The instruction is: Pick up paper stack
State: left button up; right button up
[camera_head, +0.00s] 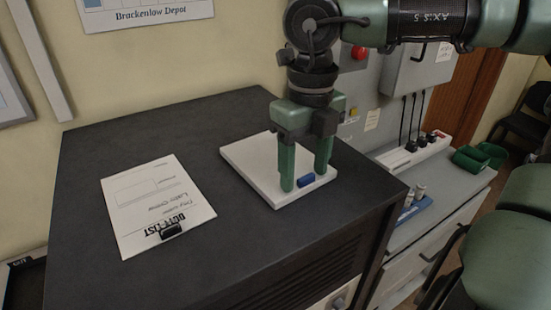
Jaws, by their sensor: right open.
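The paper stack (252,165) is a thick white slab lying flat on the dark cabinet top. A small blue piece (306,181) sits at its near right edge. My right gripper (305,178) reaches down over the stack with green fingers apart. The fingertips are on either side of the blue piece, at or just above the stack; I cannot tell whether they touch it. The gripper hides part of the stack's right side. My left gripper is not in view.
A white duty list sheet (150,207) with a black clip lies left on the dark cabinet top (230,255). At right, a lower counter (446,188) holds a power strip (415,150), green items (478,158) and a blue tray. A grey wall panel stands behind my arm.

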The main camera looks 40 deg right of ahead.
grip_shut()
jog(key=shift+r, duration=0.1)
